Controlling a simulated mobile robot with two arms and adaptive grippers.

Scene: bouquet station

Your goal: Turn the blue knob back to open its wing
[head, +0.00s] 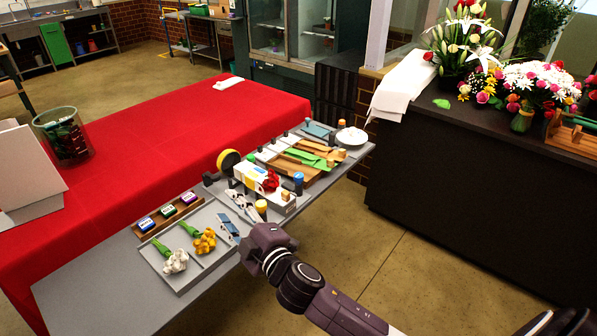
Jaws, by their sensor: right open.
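A yellow knob (261,206) stands to the lower left. My right gripper (262,238) is at the table's front edge, below and left of the blue knob and apart from it. It is open and holds nothing I can see; its fingertips are mostly hidden. My left gripper is out of view.
A grey tray (190,263) with white and yellow flowers lies left of my right gripper. A red-covered table (150,145) is beyond. Open floor lies right of the table.

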